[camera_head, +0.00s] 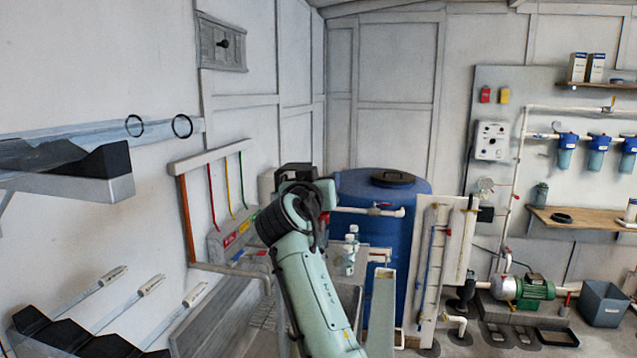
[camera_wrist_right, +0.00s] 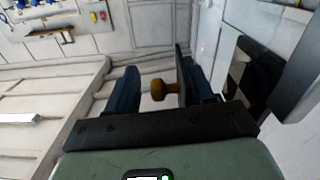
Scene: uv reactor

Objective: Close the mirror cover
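In the right wrist view, a brass-coloured knob (camera_wrist_right: 158,90) stands out from a thin dark plate (camera_wrist_right: 181,72), which may be the mirror cover. My right gripper (camera_wrist_right: 160,88) is open, with the knob between its two dark fingers. The plate is close beside the right-hand finger; a clear gap separates the knob from the left-hand finger. In the head view my right arm reaches up from the bottom centre, and its dark gripper end (camera_head: 296,172) is partly hidden by the wrist. The knob and plate cannot be made out there. My left gripper is not in view.
A blue tank (camera_head: 405,205) stands behind my arm, with a white pipe board (camera_head: 447,250) to its right. Coloured hanging rods (camera_head: 228,185) are on the left wall. A grey wall panel with a dark knob (camera_head: 222,43) is high at left. Floor at lower right holds a green pump (camera_head: 530,287).

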